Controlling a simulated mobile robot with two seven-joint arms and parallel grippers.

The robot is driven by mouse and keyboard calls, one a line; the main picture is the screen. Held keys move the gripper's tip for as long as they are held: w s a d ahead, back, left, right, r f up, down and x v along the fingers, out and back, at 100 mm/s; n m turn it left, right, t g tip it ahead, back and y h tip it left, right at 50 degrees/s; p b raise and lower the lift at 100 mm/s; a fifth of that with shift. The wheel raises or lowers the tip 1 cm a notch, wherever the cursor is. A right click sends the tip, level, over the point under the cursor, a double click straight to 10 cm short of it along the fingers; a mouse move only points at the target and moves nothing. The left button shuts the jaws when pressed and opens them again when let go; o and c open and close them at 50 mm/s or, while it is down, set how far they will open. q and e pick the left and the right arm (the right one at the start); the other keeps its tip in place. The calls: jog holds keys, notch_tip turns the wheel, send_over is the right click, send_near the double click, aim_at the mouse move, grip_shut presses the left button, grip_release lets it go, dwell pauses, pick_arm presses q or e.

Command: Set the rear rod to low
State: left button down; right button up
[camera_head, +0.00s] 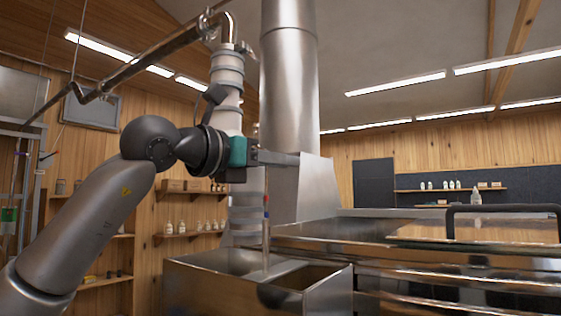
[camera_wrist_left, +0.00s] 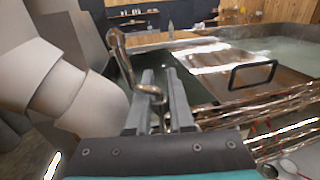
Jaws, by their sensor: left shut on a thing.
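A thin upright rod (camera_head: 266,235) with small red and blue marks near its top stands over the metal tank (camera_head: 196,280) in the head view. My left gripper (camera_head: 282,158) reaches in from the left, level, just above the marked part. In the wrist view my left gripper (camera_wrist_left: 160,92) is shut on a bent, shiny metal rod (camera_wrist_left: 125,60) that passes between its fingers. That rod appears to be the upright one, but the fingers hide where they meet. My right gripper is in neither view.
A wide steel stack (camera_head: 289,100) rises just behind my gripper. The evaporator pan (camera_head: 340,232) spreads to the right, with a dark handle (camera_head: 500,208) on a flat cover. An overhead pipe (camera_head: 140,65) runs at upper left. Shelves with bottles (camera_head: 180,228) stand at the back.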

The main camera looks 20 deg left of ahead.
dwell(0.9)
pick_arm(q)
notch_tip(320, 180, down, 3)
jog(key=b, duration=0.3)
jog(key=shift+w+d, duration=0.1)
jog(key=shift+f, duration=0.1)
jog(key=c, duration=1.1)
grip_release()
jog(key=shift+o, duration=0.5)
